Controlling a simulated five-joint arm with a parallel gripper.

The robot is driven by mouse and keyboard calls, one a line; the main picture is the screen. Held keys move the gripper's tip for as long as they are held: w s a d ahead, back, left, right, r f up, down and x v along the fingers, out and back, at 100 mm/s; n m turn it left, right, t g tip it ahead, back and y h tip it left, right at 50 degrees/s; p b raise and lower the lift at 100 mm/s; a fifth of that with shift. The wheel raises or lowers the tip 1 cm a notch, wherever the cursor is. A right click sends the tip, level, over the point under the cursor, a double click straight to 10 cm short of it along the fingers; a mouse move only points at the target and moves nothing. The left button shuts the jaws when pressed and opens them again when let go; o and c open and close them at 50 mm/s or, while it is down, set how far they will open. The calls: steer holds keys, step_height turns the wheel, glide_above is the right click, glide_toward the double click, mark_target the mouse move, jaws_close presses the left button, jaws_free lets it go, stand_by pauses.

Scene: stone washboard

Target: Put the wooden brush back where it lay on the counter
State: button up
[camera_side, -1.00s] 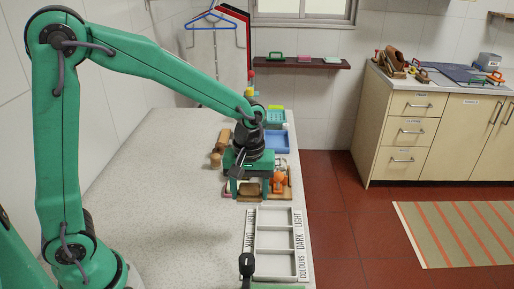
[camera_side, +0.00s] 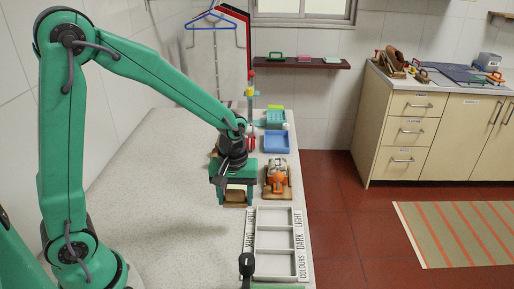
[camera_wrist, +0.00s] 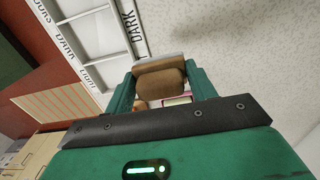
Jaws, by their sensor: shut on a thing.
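My gripper (camera_side: 235,199) is over the pale speckled counter (camera_side: 170,210), left of the washboard area and behind the sorting tray. It is shut on the wooden brush (camera_side: 235,196), a brown block between the green fingers. In the wrist view, the brush (camera_wrist: 160,84) sits between both fingertips of my gripper (camera_wrist: 160,76), with a pale edge on its far side. I cannot tell from the side view whether the brush touches the counter.
A white divided tray (camera_side: 257,236) labelled light and dark lies at the front right. An orange item (camera_side: 277,180) rests on a wooden board (camera_side: 287,190). A blue tray (camera_side: 277,149) is farther back. The counter's left part is clear.

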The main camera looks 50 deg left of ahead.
steer(key=w+a+f, duration=0.1)
steer(key=a, duration=0.1)
steer(key=w+a+f, duration=0.1)
steer(key=a, duration=0.1)
steer(key=w+a+f, duration=0.1)
steer(key=a+f, duration=0.1)
steer(key=shift+a, duration=0.1)
steer(key=shift+f, duration=0.1)
steer(key=shift+f, duration=1.95)
steer(key=shift+f, duration=0.15)
steer(key=o, duration=1)
step_height(320, 180, up, 12)
steer(key=shift+r, duration=0.2)
